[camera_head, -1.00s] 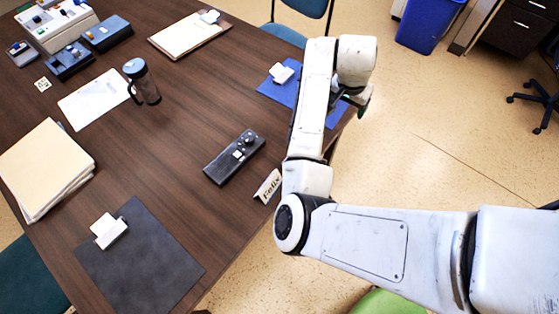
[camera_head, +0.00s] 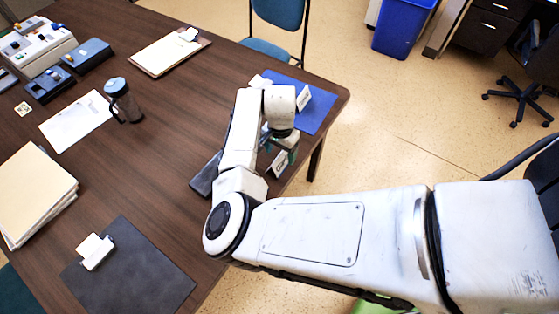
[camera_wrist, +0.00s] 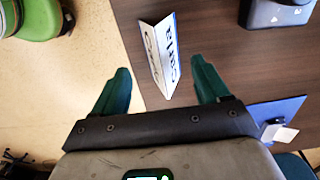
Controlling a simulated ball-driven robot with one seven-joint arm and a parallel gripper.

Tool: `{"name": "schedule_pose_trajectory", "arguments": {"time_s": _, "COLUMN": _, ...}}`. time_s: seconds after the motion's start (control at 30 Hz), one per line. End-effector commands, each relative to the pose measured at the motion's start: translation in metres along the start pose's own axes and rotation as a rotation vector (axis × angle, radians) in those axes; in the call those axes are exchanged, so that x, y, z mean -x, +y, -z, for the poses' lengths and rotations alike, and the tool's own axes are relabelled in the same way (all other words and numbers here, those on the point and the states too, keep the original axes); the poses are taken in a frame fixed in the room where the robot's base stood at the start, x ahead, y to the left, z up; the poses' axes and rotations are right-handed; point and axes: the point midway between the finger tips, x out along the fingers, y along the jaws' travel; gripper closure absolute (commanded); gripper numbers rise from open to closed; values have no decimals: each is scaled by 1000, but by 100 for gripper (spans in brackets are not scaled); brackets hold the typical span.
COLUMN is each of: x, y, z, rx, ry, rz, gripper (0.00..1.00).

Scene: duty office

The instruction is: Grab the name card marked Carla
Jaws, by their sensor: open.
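A folded white name card (camera_wrist: 170,58) stands near the table edge in the wrist view. Its writing is upside down there and looks like Carla. Its near end shows between the fingers of my gripper (camera_wrist: 160,82), which is open and empty. I cannot tell how far below the fingertips it is. In the head view my gripper (camera_head: 280,150) hangs over the table's right edge, close to this card (camera_head: 278,163), which it partly covers.
A second name card (camera_head: 304,97) stands at the blue mat (camera_head: 318,112). A dark device (camera_head: 205,175) lies left of my arm, partly hidden. A bottle (camera_head: 122,100) and a clipboard (camera_head: 168,54) are farther left. A blue chair (camera_head: 278,22) stands behind the table.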

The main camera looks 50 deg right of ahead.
Motion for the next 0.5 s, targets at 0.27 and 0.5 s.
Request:
{"name": "schedule_pose_trajectory", "arguments": {"time_s": 0.27, "x": -36, "y": -3, "z": 0, "rx": 0, "ry": -2, "rz": -2, "gripper": 25}}
{"name": "schedule_pose_trajectory", "arguments": {"time_s": 0.5, "x": -46, "y": -3, "z": 0, "rx": 0, "ry": -1, "rz": -1, "gripper": 25}}
